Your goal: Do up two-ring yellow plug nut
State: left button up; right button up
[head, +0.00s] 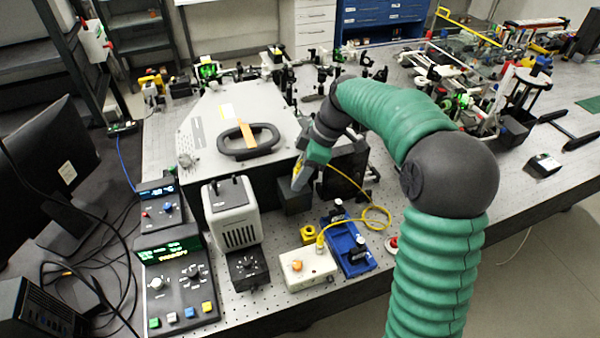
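My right gripper (300,180) reaches down from the green-sleeved arm to the front of the large grey instrument, just above a dark box (294,198). A small patch of yellow (297,167) shows at its fingers, probably the yellow plug nut. Its rings and the contact with the fingers are too small to make out. A yellow cable (345,178) runs from behind the gripper, loops on the bench and ends in a yellow plug (320,241) at a white box (307,268). My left gripper is out of view.
A grey instrument (205,140) with a black handle stands behind.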

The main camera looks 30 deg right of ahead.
grip_shut()
jog(key=shift+s, duration=0.1)
jog(key=m, duration=0.3)
jog(key=shift+a+r+t+h, duration=0.1)
jog(key=shift+t+h, duration=0.2)
grip_release()
